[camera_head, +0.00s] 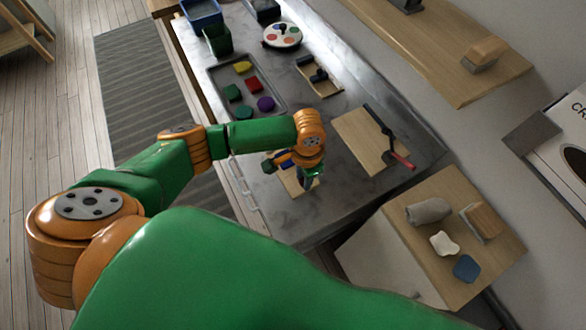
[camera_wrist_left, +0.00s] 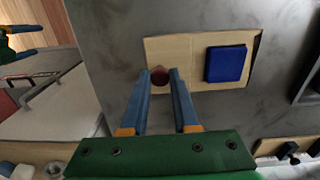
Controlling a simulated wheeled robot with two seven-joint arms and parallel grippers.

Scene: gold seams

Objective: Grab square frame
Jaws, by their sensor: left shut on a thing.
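My left gripper (camera_head: 309,184) is low over a pale wooden board on the dark grey table. In the left wrist view its two blue fingers (camera_wrist_left: 160,92) are closed on a small dark red round piece (camera_wrist_left: 160,76), which shows at the fingertips above the board (camera_wrist_left: 190,49). A flat blue square (camera_wrist_left: 226,63) lies on the board to the right of the fingers, apart from them. It looks solid; I cannot make out an open square frame. My right gripper (camera_wrist_left: 36,41) shows at the left wrist view's top left edge, its blue fingers apart.
A grey tray (camera_head: 220,80) with several coloured pieces lies further back, near a round palette (camera_head: 282,36) and a green bin (camera_head: 218,40). A wooden board with a red-handled tool (camera_head: 391,146) lies to the right. A wooden-topped cabinet (camera_head: 402,239) stands at the lower right.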

